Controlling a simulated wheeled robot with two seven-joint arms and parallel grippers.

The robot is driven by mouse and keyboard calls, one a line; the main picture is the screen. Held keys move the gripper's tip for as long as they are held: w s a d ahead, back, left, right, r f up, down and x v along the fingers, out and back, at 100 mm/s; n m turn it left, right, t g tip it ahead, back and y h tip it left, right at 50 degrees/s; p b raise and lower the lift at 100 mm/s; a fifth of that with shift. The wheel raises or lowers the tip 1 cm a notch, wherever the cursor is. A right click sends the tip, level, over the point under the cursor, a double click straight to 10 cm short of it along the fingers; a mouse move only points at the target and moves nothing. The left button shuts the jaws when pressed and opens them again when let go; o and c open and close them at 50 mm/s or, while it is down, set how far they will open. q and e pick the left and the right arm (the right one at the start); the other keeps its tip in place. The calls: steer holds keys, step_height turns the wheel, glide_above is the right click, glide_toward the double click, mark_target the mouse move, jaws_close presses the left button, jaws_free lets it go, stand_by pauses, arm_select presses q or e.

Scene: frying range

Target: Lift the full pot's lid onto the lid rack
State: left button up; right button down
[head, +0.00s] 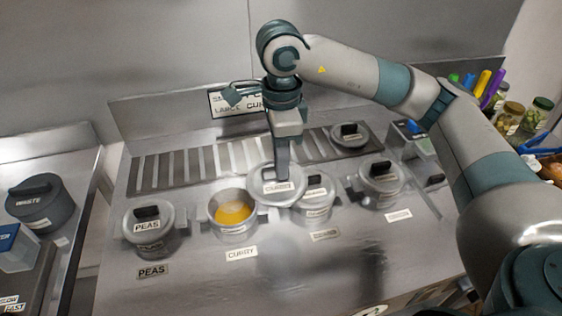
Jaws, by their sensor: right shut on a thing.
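My right gripper (281,168) comes down from above and is shut on the grey lid (268,199), which carries a label that seems to read CURRY. The lid hangs up and to the right of the open curry pot (232,226), which shows orange-yellow food inside. In the picture the lid overlaps the pot's right rim and the left part of the pot beside it. It looks raised, but its exact height is hard to tell. The slatted lid rack (178,170) runs behind the pots, partly hidden by my gripper. My left gripper is not in view.
A lidded peas pot (150,238) stands at the left. Two lidded pots (317,206) (382,188) stand to the right. Another lid (349,137) lies at the rack's right end. A dark waste pot (40,203) stands on the left counter. The front counter is clear.

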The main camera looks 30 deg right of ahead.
steer(key=shift+r+p, duration=0.6)
steer(key=shift+r, duration=1.45)
